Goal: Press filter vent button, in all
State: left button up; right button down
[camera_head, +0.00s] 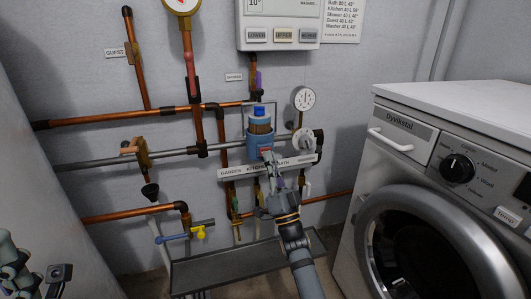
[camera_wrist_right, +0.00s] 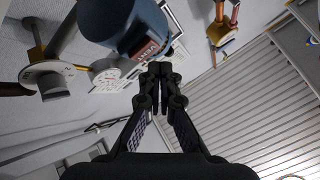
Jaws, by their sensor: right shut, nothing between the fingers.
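The water filter (camera_head: 260,141) is a blue-capped, blue-based unit with a tan middle, mounted on the wall pipes. A small red patch, apparently the vent button (camera_head: 265,151), shows low on its front. In the right wrist view the blue filter housing (camera_wrist_right: 122,22) carries a "VENT" label (camera_wrist_right: 146,46). My right gripper (camera_head: 267,160) is shut and empty, its tips just below the red patch. In the right wrist view its closed fingertips (camera_wrist_right: 160,72) are close to the label; contact cannot be told. My left gripper (camera_head: 38,280) is partly visible at the lower left.
A white label strip (camera_head: 268,167) crosses behind my right gripper. A gauge (camera_head: 303,98) and a round grey knob (camera_head: 303,139) are right of the filter. Copper pipes (camera_head: 90,120) run left. A washing machine (camera_head: 450,190) fills the right; a grey tray (camera_head: 220,270) lies below.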

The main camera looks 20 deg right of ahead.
jog(key=shift+w, duration=0.1)
dwell(0.7)
jog(key=shift+w, duration=0.3)
jog(key=shift+w, duration=0.4)
dwell(0.6)
jog(key=shift+s+p, duration=0.8)
jog(key=shift+p, duration=0.1)
